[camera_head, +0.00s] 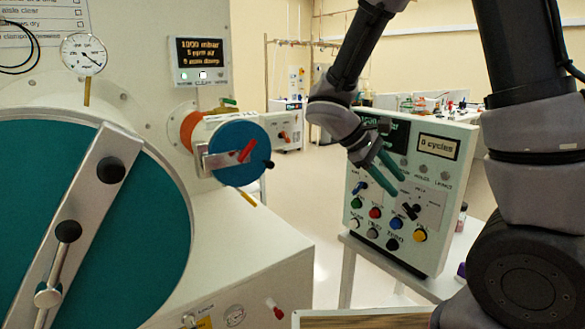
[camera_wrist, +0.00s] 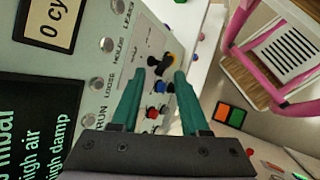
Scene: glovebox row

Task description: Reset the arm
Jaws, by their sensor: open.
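My arm reaches down from the upper right in the head view. My gripper (camera_head: 388,168) has teal fingers and hangs in front of the white control panel (camera_head: 440,240), pointing down and to the right. In the wrist view my gripper (camera_wrist: 157,82) is open, with its fingers apart and nothing between them. Panel buttons and a black knob (camera_wrist: 158,68) show beyond the fingertips. I cannot tell whether the fingers touch the panel; part of its upper left is hidden behind my gripper.
A large teal round door (camera_head: 150,235) with a metal bar fills the left. A smaller blue port door (camera_head: 240,172) sits behind it. A gauge (camera_head: 84,54) and a display (camera_head: 202,50) are above. The floor (camera_head: 325,215) between glovebox and panel looks clear.

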